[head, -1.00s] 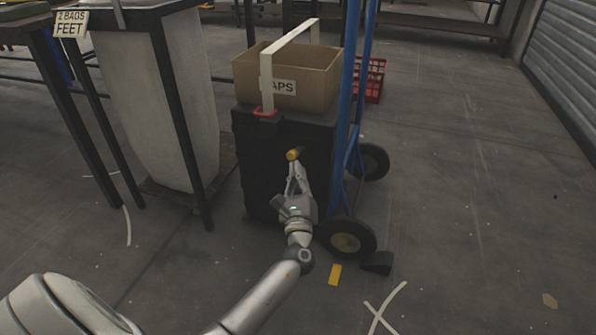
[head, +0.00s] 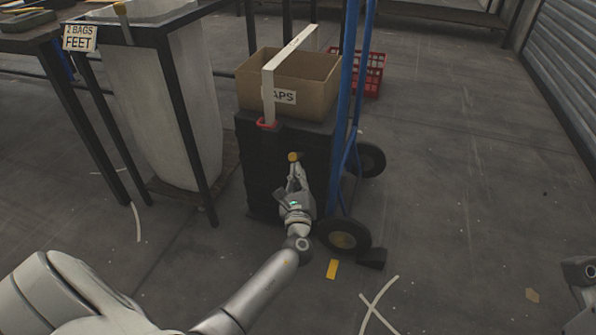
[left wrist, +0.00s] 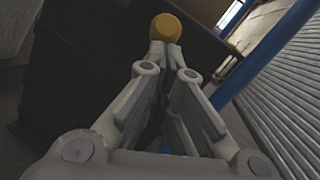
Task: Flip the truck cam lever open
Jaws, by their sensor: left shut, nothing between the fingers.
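The cam lever shows as a yellow knob (head: 293,156) in front of the black stack on the hand truck (head: 350,110). The knob also shows at the top of the left wrist view (left wrist: 166,27). My left gripper (head: 296,172) is shut and empty, its fingertips just below the knob. In the left wrist view the fingertips (left wrist: 168,56) converge right at the knob; I cannot tell whether they touch it. The lever's shaft and pivot are hidden behind my fingers.
A cardboard box (head: 260,97) sits on the black stack under a white strap (head: 268,92) with a red buckle (head: 266,124). A bag stand (head: 188,130) is left of the truck. A dark wedge (head: 372,258) lies by the wheel.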

